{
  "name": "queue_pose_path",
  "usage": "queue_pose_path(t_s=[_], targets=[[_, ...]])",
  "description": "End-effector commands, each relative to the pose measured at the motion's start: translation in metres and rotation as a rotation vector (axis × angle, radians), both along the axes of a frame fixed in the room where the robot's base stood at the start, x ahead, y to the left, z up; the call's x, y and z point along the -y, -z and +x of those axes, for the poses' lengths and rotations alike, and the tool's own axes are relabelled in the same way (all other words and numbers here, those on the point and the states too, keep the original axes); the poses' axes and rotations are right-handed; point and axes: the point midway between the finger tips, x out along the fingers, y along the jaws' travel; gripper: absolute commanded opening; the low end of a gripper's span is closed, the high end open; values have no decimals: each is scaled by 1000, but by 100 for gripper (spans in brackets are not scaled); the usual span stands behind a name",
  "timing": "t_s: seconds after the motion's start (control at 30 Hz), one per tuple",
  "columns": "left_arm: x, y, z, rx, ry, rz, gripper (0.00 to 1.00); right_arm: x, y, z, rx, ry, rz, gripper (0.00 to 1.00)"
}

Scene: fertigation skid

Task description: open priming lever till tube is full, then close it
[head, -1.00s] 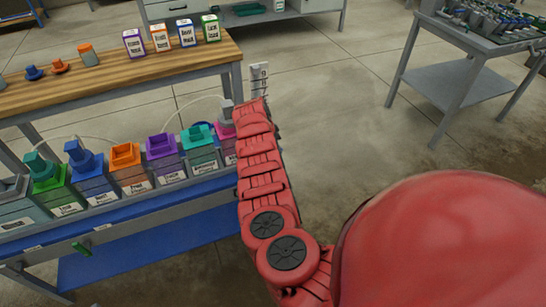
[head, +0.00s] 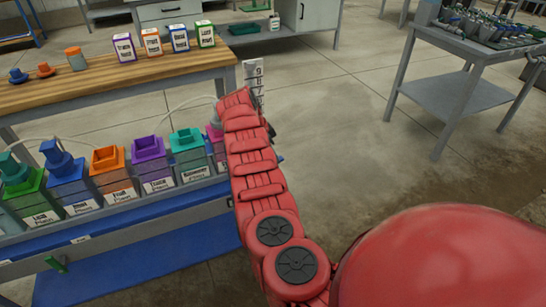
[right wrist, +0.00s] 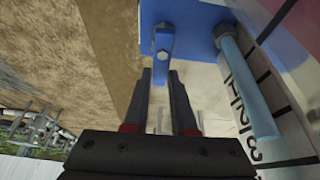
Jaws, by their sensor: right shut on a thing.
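In the right wrist view, a blue lever (right wrist: 164,42) hangs from a blue plate (right wrist: 195,24). My right gripper (right wrist: 160,76) has its two dark fingers on either side of the lever's end and is shut on it. A light blue tube (right wrist: 246,85) runs beside a white scale (right wrist: 239,97) with dark marks and digits; I cannot tell its fill level for sure. In the head view, my red right arm hides the right gripper and lever, and only the top of the white scale (head: 253,72) shows. My left gripper is in neither view.
Several coloured containers, among them an orange one (head: 108,160) and a teal one (head: 187,141), stand in a row left of my arm. A wooden table (head: 110,90) with small bottles stands behind. A grey table (head: 440,95) is at right. The floor between is clear.

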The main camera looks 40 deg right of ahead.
Motion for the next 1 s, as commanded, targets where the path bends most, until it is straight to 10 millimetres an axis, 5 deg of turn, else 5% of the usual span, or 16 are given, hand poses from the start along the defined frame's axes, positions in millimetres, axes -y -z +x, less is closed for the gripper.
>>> queue_pose_path(t_s=[0.23,0.27,0.4,0.77,1.0], targets=[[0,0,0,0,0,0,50,-1,2,-1,-3,-2,4,0],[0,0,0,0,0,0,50,-1,2,-1,-3,-2,4,30],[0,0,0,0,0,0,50,-1,1,0,-3,-2,3,55],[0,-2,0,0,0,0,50,-2,-4,1,-1,-3,1,55],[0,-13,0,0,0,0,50,-18,-47,5,3,-4,0,55]])
